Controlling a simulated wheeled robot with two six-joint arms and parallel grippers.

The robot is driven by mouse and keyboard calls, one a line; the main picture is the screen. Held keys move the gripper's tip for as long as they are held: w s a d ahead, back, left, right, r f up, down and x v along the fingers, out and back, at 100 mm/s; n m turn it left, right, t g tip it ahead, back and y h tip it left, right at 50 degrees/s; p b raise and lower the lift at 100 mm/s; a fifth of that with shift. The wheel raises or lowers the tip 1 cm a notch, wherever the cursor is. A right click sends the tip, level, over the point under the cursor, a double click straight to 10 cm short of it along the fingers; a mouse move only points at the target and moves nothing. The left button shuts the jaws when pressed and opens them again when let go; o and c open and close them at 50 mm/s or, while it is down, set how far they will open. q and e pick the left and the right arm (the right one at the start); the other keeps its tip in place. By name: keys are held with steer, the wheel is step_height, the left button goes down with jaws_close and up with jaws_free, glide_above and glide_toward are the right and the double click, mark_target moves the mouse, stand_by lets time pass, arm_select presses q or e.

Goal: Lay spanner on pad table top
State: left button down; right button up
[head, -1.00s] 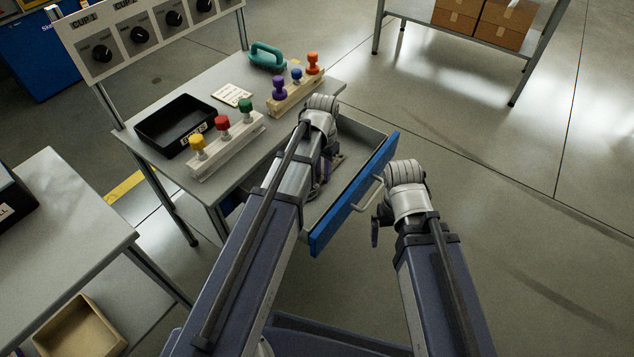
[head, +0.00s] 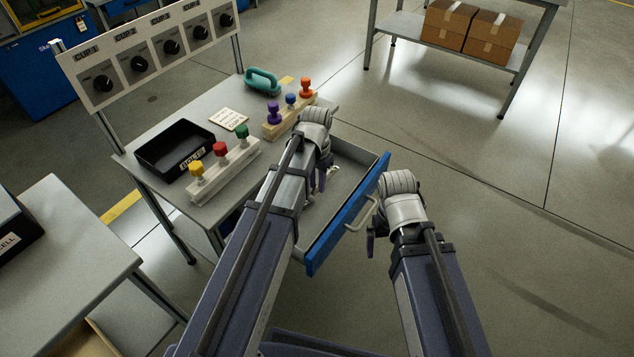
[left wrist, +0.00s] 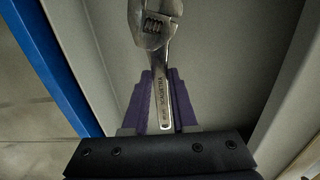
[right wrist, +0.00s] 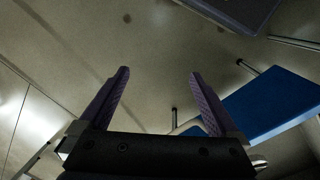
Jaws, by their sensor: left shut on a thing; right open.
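The spanner (left wrist: 160,65), a silver adjustable wrench, shows in the left wrist view with its handle between the purple fingers of my left gripper (left wrist: 160,105). My left gripper (head: 319,186) is shut on it at the open drawer (head: 350,168); in the head view the spanner is mostly hidden behind the arm. The grey table top (head: 205,100) is above and left of the drawer. My right gripper (head: 372,243) is beside the drawer's blue front, outside it. In the right wrist view it is open and empty (right wrist: 158,85).
The table holds a black tray (head: 172,160), a rack of coloured knobs (head: 225,165), a second rack (head: 290,118), a white card (head: 229,119) and a teal handled thing (head: 262,80). A dial panel (head: 150,55) stands behind. Another table (head: 70,235) is at left.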

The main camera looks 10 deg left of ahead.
mark_target(317, 187)
arm_select(q)
step_height(317, 187, up, 6)
steer(key=p, duration=0.4)
steer(key=shift+f, duration=0.1)
